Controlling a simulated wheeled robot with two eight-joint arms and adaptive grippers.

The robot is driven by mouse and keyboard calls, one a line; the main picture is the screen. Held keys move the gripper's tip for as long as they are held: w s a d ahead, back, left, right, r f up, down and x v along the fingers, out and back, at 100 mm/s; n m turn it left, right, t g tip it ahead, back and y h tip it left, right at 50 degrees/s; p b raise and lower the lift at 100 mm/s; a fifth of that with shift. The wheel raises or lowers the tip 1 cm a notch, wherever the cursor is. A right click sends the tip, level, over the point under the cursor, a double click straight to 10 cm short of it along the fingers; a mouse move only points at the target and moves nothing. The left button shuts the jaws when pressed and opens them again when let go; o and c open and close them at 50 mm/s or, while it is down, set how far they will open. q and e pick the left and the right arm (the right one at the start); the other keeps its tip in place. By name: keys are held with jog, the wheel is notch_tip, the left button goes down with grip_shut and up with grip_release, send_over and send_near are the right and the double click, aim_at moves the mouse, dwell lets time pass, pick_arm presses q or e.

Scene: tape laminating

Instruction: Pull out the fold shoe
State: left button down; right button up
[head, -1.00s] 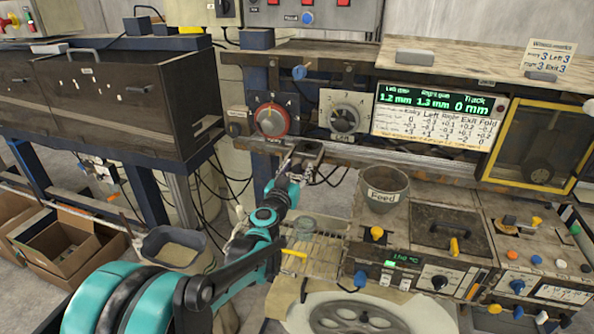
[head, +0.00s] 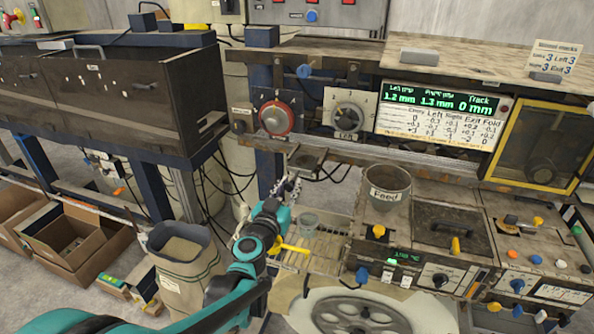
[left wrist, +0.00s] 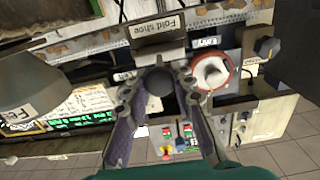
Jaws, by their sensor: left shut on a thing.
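The fold shoe (left wrist: 158,28) shows in the left wrist view as a dark block with a "Fold shoe" label, with a dark round knob (left wrist: 158,82) below it. My left gripper (left wrist: 157,88) has its two fingers on either side of this knob and is shut on it. In the head view my left gripper (head: 289,184) is just below a small dark metal bracket (head: 307,157) under the machine's front rail. The fingers hide much of the contact there. My right gripper is in neither view.
A red-ringed dial (head: 276,118) and a grey dial (head: 348,118) sit above the gripper. The grey Feed pot (head: 387,190) stands to its right. A bin (head: 183,270) and cardboard boxes stand on the floor at left.

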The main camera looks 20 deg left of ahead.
pick_arm(q)
jog(key=shift+s, duration=1.1)
jog(key=c, duration=1.3)
grip_release()
jog(key=shift+o, duration=0.2)
jog(key=shift+s, duration=0.1)
jog(key=s, duration=1.1)
jog(key=shift+s+a, duration=0.25)
jog(key=shift+s, duration=0.15)
